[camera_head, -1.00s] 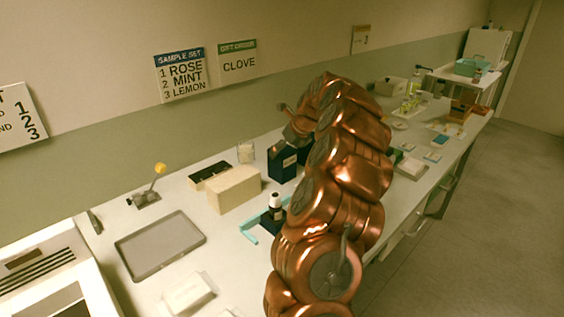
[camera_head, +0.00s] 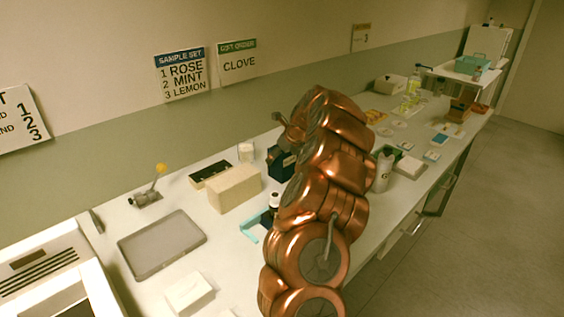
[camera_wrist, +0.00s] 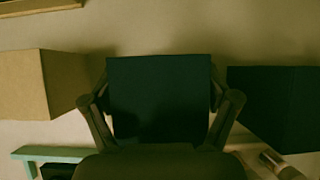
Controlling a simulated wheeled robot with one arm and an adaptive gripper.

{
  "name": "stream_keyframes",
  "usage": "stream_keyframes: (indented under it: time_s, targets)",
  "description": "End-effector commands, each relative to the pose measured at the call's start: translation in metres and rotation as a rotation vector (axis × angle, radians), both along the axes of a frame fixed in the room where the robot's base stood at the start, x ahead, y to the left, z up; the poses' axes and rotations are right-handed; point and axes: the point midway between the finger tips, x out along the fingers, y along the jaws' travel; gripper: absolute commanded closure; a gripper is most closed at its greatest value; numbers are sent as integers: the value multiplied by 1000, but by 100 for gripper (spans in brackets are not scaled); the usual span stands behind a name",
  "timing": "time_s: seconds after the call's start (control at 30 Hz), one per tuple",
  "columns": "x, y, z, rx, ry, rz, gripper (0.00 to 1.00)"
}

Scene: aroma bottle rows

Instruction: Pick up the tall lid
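A dark navy box-shaped piece (camera_wrist: 160,95), which I take to be the tall lid, stands between my fingers in the wrist view. In the head view a navy block (camera_head: 279,162) shows partly, just left of my arm. My gripper (camera_wrist: 160,82) is over it with one finger on each side, spread about as wide as the piece. I see no clear grip; whether the fingers touch its sides is too dark to tell.
A tan box (camera_wrist: 22,85) stands close on the left and a second dark box (camera_wrist: 278,105) close on the right. A teal bracket (camera_wrist: 50,153) lies at the lower left. A grey tray (camera_head: 162,245) and a white block (camera_head: 189,293) lie on the counter's left part.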

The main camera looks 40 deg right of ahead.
Motion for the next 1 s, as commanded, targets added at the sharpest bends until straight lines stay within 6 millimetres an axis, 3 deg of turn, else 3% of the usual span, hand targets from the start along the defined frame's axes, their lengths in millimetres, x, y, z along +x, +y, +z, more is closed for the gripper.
stream_keyframes:
  time_s: [0.2, 0.53, 0.57, 0.6, 0.67, 1.0]
  targets:
    - [0, 0, -2, 2, 3, 0, 52]
    - [0, 0, 1, 2, 3, 1, 53]
    - [0, 0, 3, 1, 3, 1, 59]
    - [0, 0, 7, 0, 2, 0, 69]
    - [0, -1, 16, -3, 0, -2, 78]
    - [0, -1, 79, -1, 1, 0, 79]
